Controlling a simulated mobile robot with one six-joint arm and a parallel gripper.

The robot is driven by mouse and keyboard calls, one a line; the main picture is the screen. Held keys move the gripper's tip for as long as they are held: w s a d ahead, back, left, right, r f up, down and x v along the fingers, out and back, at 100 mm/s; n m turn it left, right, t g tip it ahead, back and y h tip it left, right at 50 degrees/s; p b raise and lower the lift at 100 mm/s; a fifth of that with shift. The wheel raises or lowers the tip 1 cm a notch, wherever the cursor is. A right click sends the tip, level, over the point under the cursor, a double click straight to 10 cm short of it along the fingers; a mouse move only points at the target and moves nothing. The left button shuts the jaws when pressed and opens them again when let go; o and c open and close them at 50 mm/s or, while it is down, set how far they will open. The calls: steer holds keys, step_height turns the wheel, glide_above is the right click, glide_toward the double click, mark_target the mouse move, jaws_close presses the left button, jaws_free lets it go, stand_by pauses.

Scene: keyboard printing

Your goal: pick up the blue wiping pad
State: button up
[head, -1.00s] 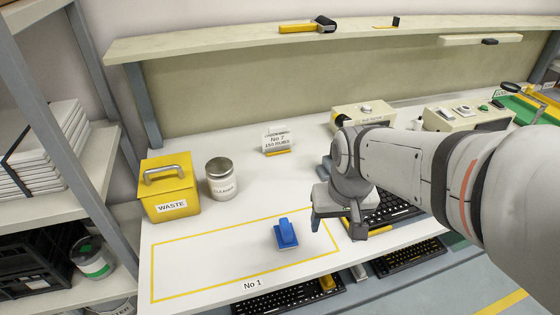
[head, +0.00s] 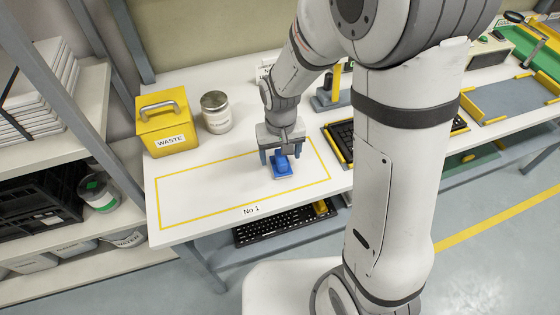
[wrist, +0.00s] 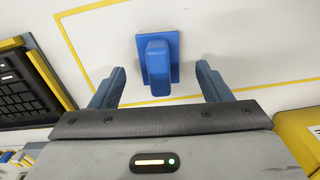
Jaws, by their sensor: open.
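The blue wiping pad (head: 282,168) lies on the white bench top inside the yellow outlined rectangle marked No 1, near its right end. It has a flat square base and a raised block handle. In the wrist view the pad (wrist: 157,62) shows just beyond and between my fingertips, with clear space on both sides. My gripper (head: 281,155) is open above the pad, fingers pointing down, one on either side of it in the head view. In the wrist view my gripper (wrist: 162,78) is empty, and no finger touches the pad.
A keyboard in a yellow-edged fixture (head: 341,138) is just right of the pad. Another keyboard (head: 285,230) sits on the lower shelf. The outlined area left of the pad is clear.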

mark_target(281, 156)
steer(key=shift+f, duration=1.45)
steer(key=shift+c, duration=0.2)
steer(key=c, duration=1.1)
step_height(281, 156, up, 10)
steer(key=shift+r, duration=0.1)
steer(key=shift+c, duration=0.2)
